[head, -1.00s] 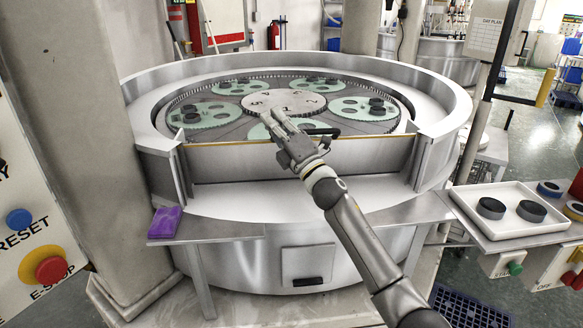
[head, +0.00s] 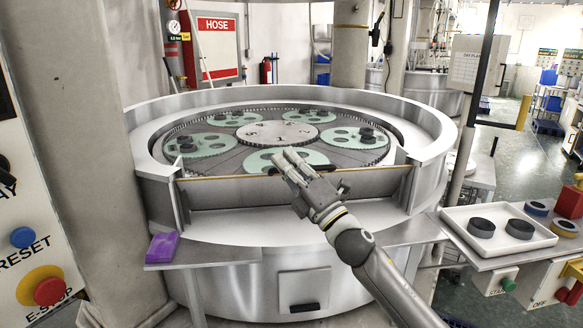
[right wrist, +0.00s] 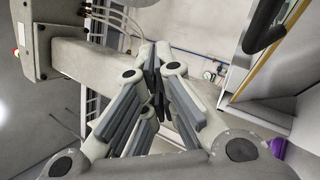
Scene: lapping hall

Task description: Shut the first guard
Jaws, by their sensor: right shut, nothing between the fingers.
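The guard (head: 230,193) is a grey panel with a yellow top edge, standing upright across the front opening of the round lapping machine (head: 150,110). A dark handle (head: 327,167) at its top edge is mostly hidden behind my right gripper (head: 289,157). That gripper is shut and empty, in front of the guard's top edge near its middle; contact cannot be told. In the right wrist view the shut fingers (right wrist: 155,75) hold nothing. The guard's yellow edge (right wrist: 262,62) and a black curved bar (right wrist: 264,28), probably the handle, lie to the right, apart from the fingers. My left gripper is out of view.
A purple block (head: 162,247) lies on the left ledge. A white tray (head: 455,222) with dark discs stands on the right shelf. A pillar and a control panel (head: 30,260) with an E-stop stand at left. Green carriers (head: 200,145) lie inside the machine.

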